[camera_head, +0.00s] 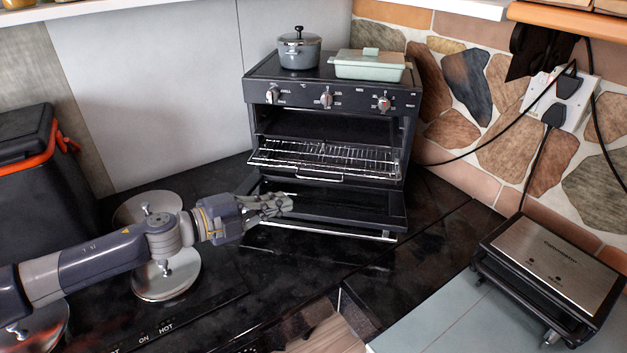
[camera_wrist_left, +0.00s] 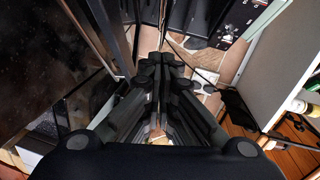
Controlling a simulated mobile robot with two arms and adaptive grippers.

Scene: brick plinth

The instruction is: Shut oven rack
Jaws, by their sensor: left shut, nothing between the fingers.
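The black toaster oven (camera_head: 258,95) stands on the counter with its door (camera_head: 350,208) folded down open. The wire oven rack (camera_head: 325,158) sticks out of the oven's front, level, above the lowered door. A small loop handle hangs at the rack's front edge. My left gripper (camera_head: 284,203) is shut and empty. It appears in front of the oven's left side, below the rack's front edge in the picture, overlapping the left part of the door; I cannot tell whether it touches. In the left wrist view my shut fingers (camera_wrist_left: 162,64) point toward the oven. My right gripper is not in view.
A grey pot (camera_head: 299,50) and a pale green dish (camera_head: 370,66) sit on the oven top. A contact grill (camera_head: 550,270) stands at the right. Round metal hob plates (camera_head: 166,275) lie under my left arm. A black-and-orange box (camera_head: 28,165) stands at the left.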

